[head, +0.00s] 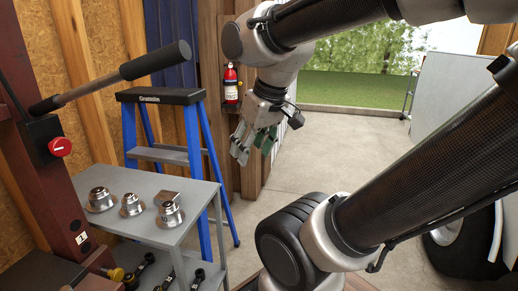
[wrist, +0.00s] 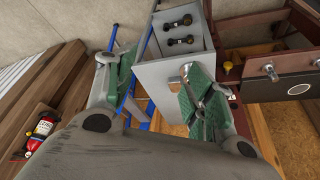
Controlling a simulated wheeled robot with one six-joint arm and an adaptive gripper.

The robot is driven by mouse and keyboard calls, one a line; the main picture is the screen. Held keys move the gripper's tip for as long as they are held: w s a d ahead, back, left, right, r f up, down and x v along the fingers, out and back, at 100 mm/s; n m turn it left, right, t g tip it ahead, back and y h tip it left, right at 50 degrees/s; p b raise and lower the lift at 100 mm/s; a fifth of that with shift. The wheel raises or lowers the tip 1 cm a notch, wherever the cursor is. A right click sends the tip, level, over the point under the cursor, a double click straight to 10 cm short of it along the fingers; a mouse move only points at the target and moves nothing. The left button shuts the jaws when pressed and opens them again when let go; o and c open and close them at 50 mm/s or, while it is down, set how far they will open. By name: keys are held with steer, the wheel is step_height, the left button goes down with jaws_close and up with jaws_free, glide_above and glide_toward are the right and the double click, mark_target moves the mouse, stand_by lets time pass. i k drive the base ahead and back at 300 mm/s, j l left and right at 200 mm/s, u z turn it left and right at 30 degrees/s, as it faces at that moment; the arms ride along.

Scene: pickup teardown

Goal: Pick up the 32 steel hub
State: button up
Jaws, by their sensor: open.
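Three silver steel hubs stand on the grey cart top in the head view: a left hub (head: 100,200), a middle hub (head: 131,206) and a right hub (head: 170,214). No size marking is readable, so I cannot tell which is the 32. My gripper (head: 251,146) hangs in the air to the right of and above the cart, apart from the hubs. In the wrist view my gripper (wrist: 149,68) has its green-padded fingers wide apart with nothing between them.
The grey cart (head: 150,188) has dark parts on its lower shelf. A blue stepladder (head: 195,140) stands behind it. A red press frame with a black lever (head: 115,75) is at left. A fire extinguisher (head: 231,84) hangs on the wall. Open floor (head: 330,140) lies to the right.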

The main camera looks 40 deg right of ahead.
mark_target(135, 208)
steer(key=k+j+z, duration=0.4)
steer(key=k+j, duration=0.5)
steer(key=j, duration=0.5)
steer(key=k+j+z, duration=0.4)
steer(key=k+j, duration=0.65)
steer(key=i+l, duration=1.45)
steer(key=i, duration=0.2)
steer(key=i+l+u, duration=0.45)
steer(key=i+l, duration=0.15)
steer(key=l, duration=0.15)
steer(key=i+l+u, duration=0.2)
steer(key=l, duration=0.25)
steer(key=u, duration=0.75)
